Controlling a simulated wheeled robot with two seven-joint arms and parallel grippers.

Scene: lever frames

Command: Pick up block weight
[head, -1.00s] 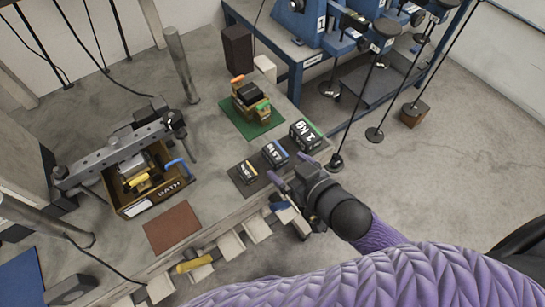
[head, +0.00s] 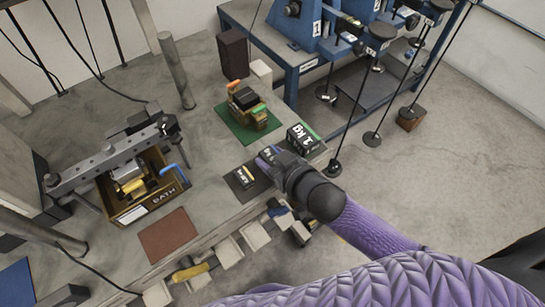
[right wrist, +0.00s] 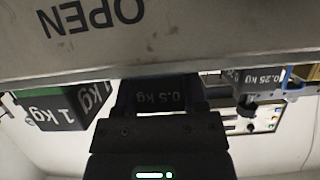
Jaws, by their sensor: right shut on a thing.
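Three dark block weights stand by the bench's front edge: the 1 kg block (head: 302,139) with a green stripe, the small 0.25 kg block (head: 244,177), and the 0.5 kg block between them. My right gripper (head: 269,156) is shut on the 0.5 kg block (right wrist: 158,97), whose label shows upside down between the fingers in the right wrist view. In the head view the gripper mostly hides this block. I cannot tell whether it is clear of the surface. The 1 kg block (right wrist: 62,108) and the 0.25 kg block (right wrist: 258,80) stand on either side. My left gripper is not in view.
A dark mat (head: 236,190) lies under the small block. A green mat (head: 240,132) bears a stacked assembly. An open box (head: 150,208) under a metal lever and a brown mat (head: 167,234) are at left. A blue stand (head: 300,60) with hanging rods stands behind.

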